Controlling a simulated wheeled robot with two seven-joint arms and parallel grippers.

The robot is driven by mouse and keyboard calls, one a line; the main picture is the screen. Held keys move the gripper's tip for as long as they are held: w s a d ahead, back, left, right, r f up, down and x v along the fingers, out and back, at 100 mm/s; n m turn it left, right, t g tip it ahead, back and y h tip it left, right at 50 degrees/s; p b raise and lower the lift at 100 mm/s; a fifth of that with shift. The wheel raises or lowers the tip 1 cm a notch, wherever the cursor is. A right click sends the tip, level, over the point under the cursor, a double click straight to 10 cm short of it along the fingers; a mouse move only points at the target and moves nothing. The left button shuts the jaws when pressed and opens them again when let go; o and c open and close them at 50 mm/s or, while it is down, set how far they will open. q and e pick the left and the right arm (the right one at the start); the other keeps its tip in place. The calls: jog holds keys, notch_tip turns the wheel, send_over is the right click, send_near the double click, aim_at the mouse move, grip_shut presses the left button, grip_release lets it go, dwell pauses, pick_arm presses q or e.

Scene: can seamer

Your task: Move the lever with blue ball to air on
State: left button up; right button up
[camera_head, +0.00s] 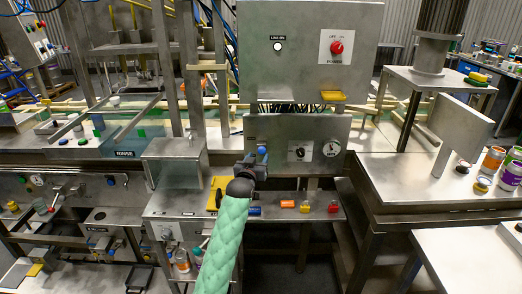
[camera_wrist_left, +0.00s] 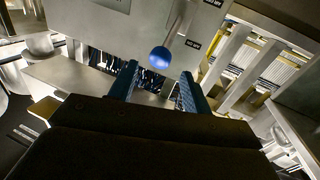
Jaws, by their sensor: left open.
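The lever with the blue ball (camera_head: 262,150) is on the front of the lower grey control box (camera_head: 285,128). In the left wrist view the blue ball (camera_wrist_left: 159,57) hangs at the end of a pale metal stem, with small dark labels beside the lever that I cannot read surely. My left gripper (camera_head: 257,161) is in front of the box, just below the ball. In the wrist view its two blue-grey fingers (camera_wrist_left: 158,76) are apart, with the ball showing between and just beyond their tips. I cannot tell whether they touch it. My right gripper is not in view.
The box carries a black switch (camera_head: 300,152) and a dial (camera_head: 331,148) to the right of the lever. Above is a larger panel with a red power knob (camera_head: 337,47). A shelf below holds an orange cylinder (camera_head: 288,204) and other small coloured items.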

aim_at(261, 151)
pick_arm(q)
jog(key=x, duration=0.2)
jog(key=p+x, duration=0.1)
jog(key=x, duration=0.1)
jog(key=shift+w+d+r+p, duration=0.1)
jog(key=shift+w+r+p, duration=0.1)
jog(key=shift+w+p, duration=0.1)
jog(key=shift+w+d+f, duration=0.15)
jog(key=shift+w+d, duration=0.05)
jog(key=shift+w, duration=0.5)
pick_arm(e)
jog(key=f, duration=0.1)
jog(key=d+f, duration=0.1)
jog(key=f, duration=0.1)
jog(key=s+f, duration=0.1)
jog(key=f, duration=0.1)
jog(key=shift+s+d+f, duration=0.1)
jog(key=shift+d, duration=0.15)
